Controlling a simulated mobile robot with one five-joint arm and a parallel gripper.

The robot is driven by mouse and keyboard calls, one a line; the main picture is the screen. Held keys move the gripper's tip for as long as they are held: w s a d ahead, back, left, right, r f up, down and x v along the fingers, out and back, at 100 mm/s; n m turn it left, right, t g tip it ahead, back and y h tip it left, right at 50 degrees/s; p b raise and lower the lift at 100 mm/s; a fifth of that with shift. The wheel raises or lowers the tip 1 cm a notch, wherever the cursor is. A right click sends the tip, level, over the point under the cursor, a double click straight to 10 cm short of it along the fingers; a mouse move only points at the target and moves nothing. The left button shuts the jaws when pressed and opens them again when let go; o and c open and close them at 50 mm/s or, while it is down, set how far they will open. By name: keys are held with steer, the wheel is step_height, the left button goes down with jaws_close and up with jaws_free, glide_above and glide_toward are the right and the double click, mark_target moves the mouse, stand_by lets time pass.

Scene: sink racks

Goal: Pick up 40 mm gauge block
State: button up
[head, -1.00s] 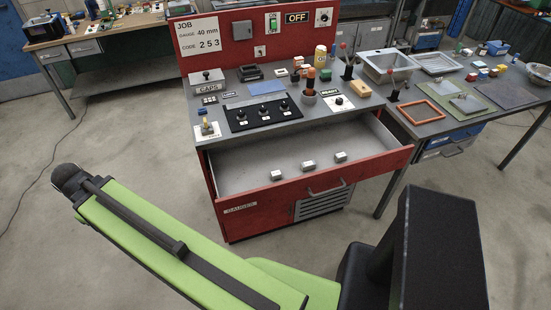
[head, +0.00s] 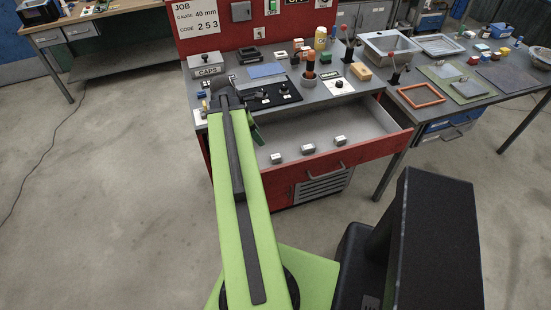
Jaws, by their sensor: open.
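Three small metal gauge blocks lie in a row in the open drawer (head: 365,143) of the red cabinet: a left block (head: 277,158), a middle block (head: 308,149) and a right block (head: 340,141). Their markings are too small to read, so I cannot tell which is the 40 mm one. A sign (head: 196,28) on the red panel reads "JOB, GAUGE 40 mm, CODE 253". My green arm reaches up to the drawer's left end.
An orange frame (head: 420,95) lies on the right bench by a sink (head: 388,47). The drawer front (head: 370,158) stands out over open floor.

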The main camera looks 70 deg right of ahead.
steer(key=b, duration=1.1)
glide_above(275, 156)
steer(key=w+a, duration=0.2)
steer(key=a, duration=0.1)
steer(key=f, duration=1.1)
steer(key=shift+s+d+f, duration=0.1)
steer(key=shift+d, duration=0.15)
steer(key=shift+s+d+f, duration=0.1)
steer(key=b+x, duration=0.4)
steer(key=x, duration=0.1)
steer(key=shift+d, duration=0.4)
steer(key=shift+c, duration=0.4)
jaws_close()
